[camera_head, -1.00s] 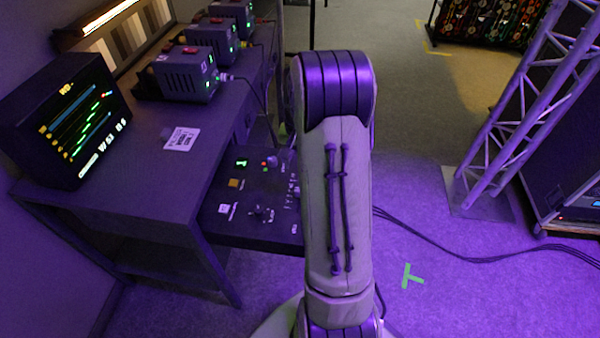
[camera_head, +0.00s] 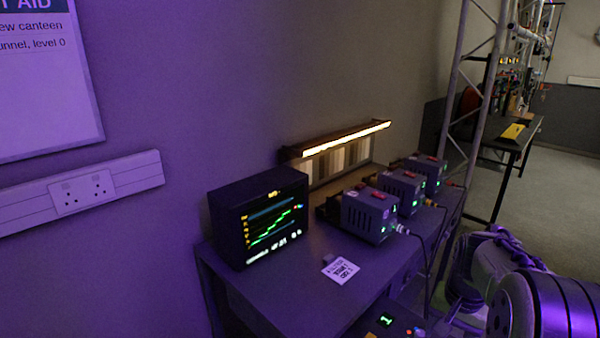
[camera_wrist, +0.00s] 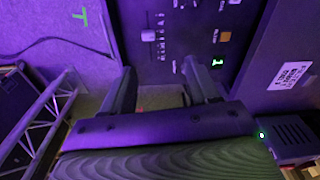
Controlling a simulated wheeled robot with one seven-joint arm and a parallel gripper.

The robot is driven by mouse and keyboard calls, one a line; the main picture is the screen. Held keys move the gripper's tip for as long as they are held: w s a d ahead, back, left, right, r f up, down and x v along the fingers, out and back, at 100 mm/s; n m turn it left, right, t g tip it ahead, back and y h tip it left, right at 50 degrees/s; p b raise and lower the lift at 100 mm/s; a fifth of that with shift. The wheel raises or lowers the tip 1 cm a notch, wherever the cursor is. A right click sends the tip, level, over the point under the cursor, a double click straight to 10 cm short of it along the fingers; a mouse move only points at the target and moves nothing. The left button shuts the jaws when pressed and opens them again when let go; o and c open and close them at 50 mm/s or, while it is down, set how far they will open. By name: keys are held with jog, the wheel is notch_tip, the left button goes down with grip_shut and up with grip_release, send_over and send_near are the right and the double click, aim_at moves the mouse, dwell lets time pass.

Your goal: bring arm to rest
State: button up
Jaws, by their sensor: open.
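My gripper (camera_wrist: 158,88) shows in the wrist view with its two dark fingers apart and nothing between them. It hangs above the floor and the edge of a dark control panel (camera_wrist: 185,35) with small switches and a green lit digit. In the head view my arm is at the lower right, partly cut off by the picture edge, and the gripper itself is not seen there. The panel shows at the bottom of the head view (camera_head: 378,326), beside the desk.
A desk (camera_head: 290,300) carries a monitor (camera_head: 262,218), several dark power boxes (camera_head: 370,214), a white label card (camera_head: 341,270) and a lit lamp bar (camera_head: 345,138). A truss (camera_head: 470,80) rises behind. A cable lies on the floor (camera_wrist: 60,42). Open floor lies at the right (camera_head: 570,190).

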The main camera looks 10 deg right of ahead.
jog(key=s+a+r+n+t+p, duration=0.1)
jog(key=s+a+r+n+p, duration=0.2)
jog(key=a+r, duration=0.4)
jog(key=s+a+r+n+t+p, duration=0.1)
jog(key=s+a+r+n+t, duration=0.1)
jog(key=s+a+r, duration=0.4)
jog(key=s+a+r+n+t+p, duration=0.2)
jog(key=s+a+n, duration=0.1)
jog(key=s+a, duration=0.3)
jog(key=shift+s+a+r+n, duration=0.15)
jog(key=shift+s+a+n, duration=0.2)
jog(key=shift+s, duration=0.3)
jog(key=shift+d, duration=0.1)
jog(key=shift+c, duration=1.2)
